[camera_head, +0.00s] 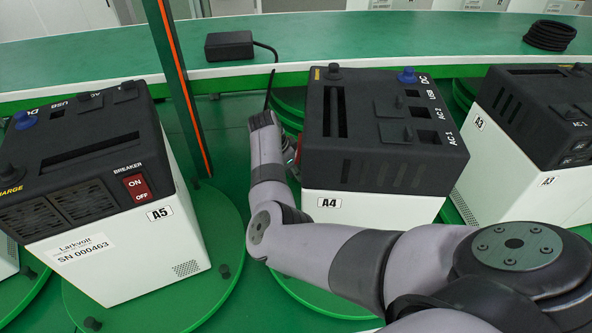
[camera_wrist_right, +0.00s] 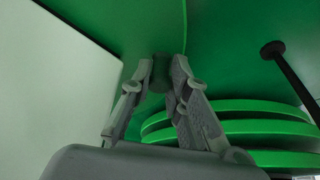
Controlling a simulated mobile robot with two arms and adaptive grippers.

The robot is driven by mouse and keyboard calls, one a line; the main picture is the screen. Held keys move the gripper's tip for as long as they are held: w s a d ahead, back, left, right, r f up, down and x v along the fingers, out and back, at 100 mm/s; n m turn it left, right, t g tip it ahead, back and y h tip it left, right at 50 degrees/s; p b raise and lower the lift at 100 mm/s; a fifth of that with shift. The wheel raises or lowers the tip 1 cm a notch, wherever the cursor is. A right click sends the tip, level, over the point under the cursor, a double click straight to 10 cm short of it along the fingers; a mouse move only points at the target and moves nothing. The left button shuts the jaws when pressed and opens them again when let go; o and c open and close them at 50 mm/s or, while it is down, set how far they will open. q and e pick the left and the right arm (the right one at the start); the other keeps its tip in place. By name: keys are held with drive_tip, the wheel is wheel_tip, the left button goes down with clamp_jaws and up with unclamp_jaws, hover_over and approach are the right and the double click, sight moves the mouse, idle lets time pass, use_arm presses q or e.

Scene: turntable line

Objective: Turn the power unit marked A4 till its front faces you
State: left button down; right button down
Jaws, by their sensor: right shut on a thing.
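The power unit A4 (camera_head: 360,208) has a black top and a white lower body. It stands on a green turntable in the middle of the head view. The side turned to me bears slots and the A4 label (camera_head: 329,202). A bit of red shows on its left side, mostly behind my arm. My right arm reaches across in front to the unit's left, where its gripper is hidden in the head view. In the right wrist view my right gripper (camera_wrist_right: 160,80) is shut on a dark peg (camera_wrist_right: 159,66), with a pale wall (camera_wrist_right: 75,85) at left. My left gripper is not in view.
Unit A5 (camera_head: 130,245) stands on its turntable (camera_head: 215,240) at left, with a red breaker switch. Unit A3 (camera_head: 525,195) stands at right. A green post (camera_head: 176,85) rises between A5 and A4. A black adapter (camera_head: 229,45) and coiled cable (camera_head: 549,35) lie on the bench behind.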

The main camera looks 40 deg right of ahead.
drive_tip(key=c, duration=1.8)
unclamp_jaws()
drive_tip(key=shift+a, duration=0.2)
drive_tip(key=shift+r, duration=0.2)
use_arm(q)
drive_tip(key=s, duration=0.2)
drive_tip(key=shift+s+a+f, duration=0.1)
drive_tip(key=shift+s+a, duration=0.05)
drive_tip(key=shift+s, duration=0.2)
use_arm(e)
drive_tip(key=v, duration=1.1)
drive_tip(key=shift+a+r, duration=0.15)
drive_tip(key=shift+r, duration=0.2)
drive_tip(key=shift+c, duration=0.5)
